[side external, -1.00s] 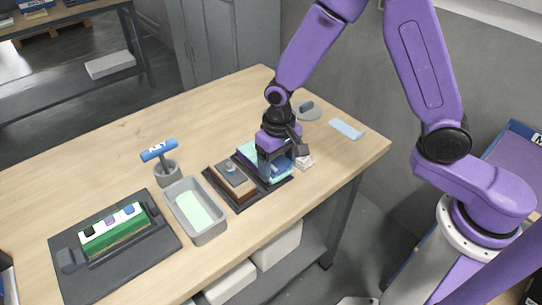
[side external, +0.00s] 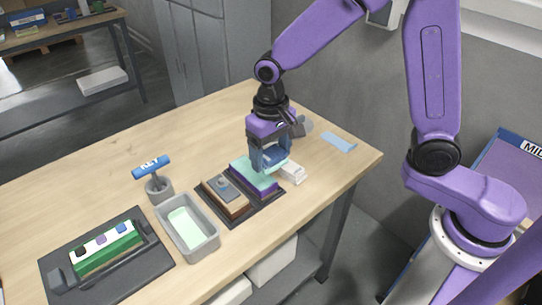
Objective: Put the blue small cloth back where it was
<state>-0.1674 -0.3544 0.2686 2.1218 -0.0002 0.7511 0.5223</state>
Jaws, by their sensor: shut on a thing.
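My gripper (side external: 270,161) is shut on a small blue thing (side external: 272,157) that looks like the blue small cloth; the fingers partly hide it. It is held just above the back end of a stack with a teal top and purple lower layer (side external: 262,186). That stack sits on the right of a dark tray (side external: 263,210). A flat pale blue piece (side external: 338,142) lies alone on the table at the right; I cannot tell whether it is also a cloth.
A brown block stack with a grey top (side external: 224,195) shares the dark tray. A grey bin (side external: 205,244), a blue-handled tool in a cup (side external: 160,188) and a green block on a dark base (side external: 106,251) are leftward. The table's back left is clear.

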